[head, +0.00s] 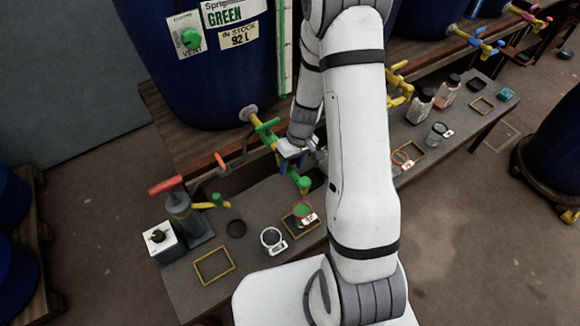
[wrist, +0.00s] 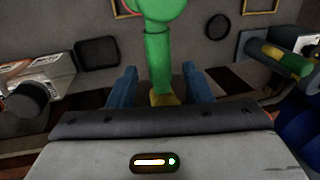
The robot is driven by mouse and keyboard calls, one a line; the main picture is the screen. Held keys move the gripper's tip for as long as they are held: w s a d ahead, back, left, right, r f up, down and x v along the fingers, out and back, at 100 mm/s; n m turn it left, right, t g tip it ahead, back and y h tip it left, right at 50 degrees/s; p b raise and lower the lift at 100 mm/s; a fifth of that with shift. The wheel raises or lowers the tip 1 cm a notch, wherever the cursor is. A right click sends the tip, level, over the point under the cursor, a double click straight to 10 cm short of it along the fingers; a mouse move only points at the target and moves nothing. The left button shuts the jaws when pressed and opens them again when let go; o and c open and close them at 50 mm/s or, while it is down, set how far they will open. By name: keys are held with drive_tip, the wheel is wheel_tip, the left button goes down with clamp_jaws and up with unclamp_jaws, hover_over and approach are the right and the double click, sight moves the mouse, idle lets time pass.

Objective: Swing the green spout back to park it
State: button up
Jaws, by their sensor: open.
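The green spout (head: 294,174) comes off the tap of the blue vat (head: 200,85) labelled GREEN. Its green end points out over the grey bench (head: 235,262), near a cup with green contents (head: 302,210) on a yellow-framed spot. My gripper (head: 290,150) is at the spout, partly hidden by my arm. In the wrist view my gripper (wrist: 160,78) is open, with one blue finger on each side of the green spout (wrist: 157,58). I cannot tell whether either finger touches it.
A grey hand pump with a red handle (head: 166,185) and a white box (head: 160,240) stand at the bench's left end. A clear cup (head: 271,238) and a black lid (head: 236,228) lie nearby. More taps and jars stand to the right.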

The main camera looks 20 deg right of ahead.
drive_tip(key=shift+a+f, duration=0.1)
drive_tip(key=shift+f, duration=0.5)
drive_tip(key=shift+s, duration=0.1)
clamp_jaws()
